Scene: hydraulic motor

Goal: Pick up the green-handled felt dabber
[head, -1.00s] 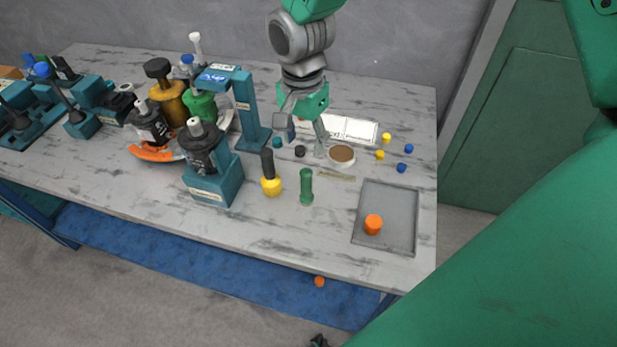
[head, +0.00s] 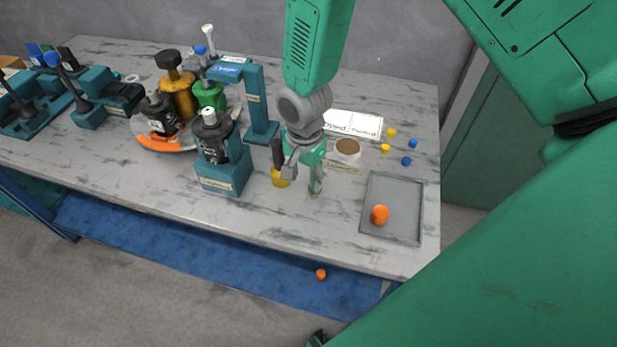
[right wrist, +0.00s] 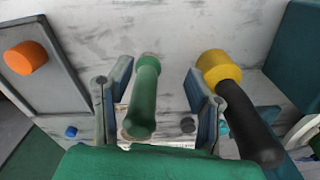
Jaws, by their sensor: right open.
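The green-handled felt dabber (head: 316,183) stands upright on the table and is partly hidden by my right gripper in the head view. In the right wrist view the dabber (right wrist: 144,98) shows between the two fingers. My right gripper (head: 301,175) is open and points down around the dabber's handle. In the right wrist view its fingers (right wrist: 157,105) have a gap on both sides of the handle, with the left finger nearer. My left gripper is not in view.
A yellow dabber with a black handle (right wrist: 221,70) stands just outside the right finger in the wrist view. A grey tray (head: 405,200) holds an orange plug (head: 380,215). A teal stand (head: 222,175) with a black motor part is to the left.

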